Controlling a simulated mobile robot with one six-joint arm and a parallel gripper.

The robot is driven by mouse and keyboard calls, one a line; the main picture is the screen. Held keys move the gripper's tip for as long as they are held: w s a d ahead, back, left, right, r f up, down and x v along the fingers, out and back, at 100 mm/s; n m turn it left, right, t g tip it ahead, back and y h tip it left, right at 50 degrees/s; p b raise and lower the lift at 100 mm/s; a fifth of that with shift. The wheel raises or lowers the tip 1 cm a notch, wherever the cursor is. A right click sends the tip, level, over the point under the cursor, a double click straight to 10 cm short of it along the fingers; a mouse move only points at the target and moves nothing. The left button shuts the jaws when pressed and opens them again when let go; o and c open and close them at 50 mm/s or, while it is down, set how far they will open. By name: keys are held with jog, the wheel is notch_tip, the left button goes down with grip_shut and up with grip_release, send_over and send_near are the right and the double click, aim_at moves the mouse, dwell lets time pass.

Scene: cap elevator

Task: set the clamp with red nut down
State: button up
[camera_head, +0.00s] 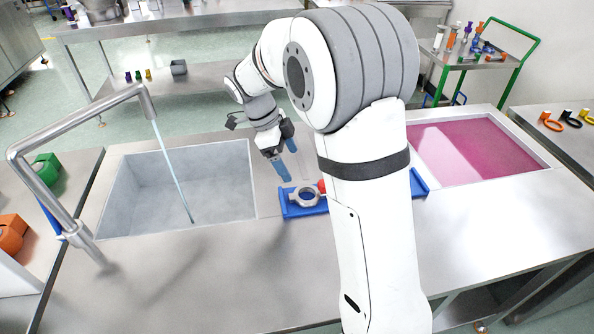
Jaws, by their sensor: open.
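The clamp (304,196) is a grey metal ring with a red nut (321,186) at its right side. It lies on a blue tray (291,210) on the steel counter, between the sink and the pink basin. My gripper (283,163) is just above and behind the clamp, with its blue-tipped fingers apart and nothing between them. The fingers look clear of the clamp. My arm hides the middle of the tray and anything lying there.
A sink (180,190) with a tall faucet (75,122) and running water is at the left. A basin of pink liquid (475,150) is at the right. The front counter (230,290) is clear. A green-framed cart (480,65) stands at the back right.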

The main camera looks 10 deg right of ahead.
jog(key=s+d+r+n+t+y, duration=0.2)
jog(key=s+d+n, duration=0.1)
jog(key=s+n, duration=0.7)
jog(key=s+d+r+n+t+y, duration=0.2)
jog(key=s+r+n, duration=0.1)
jog(key=s+n, duration=0.8)
jog(key=shift+s+d+n, duration=0.3)
jog(key=shift+s+d, duration=0.1)
jog(key=shift+s, duration=0.65)
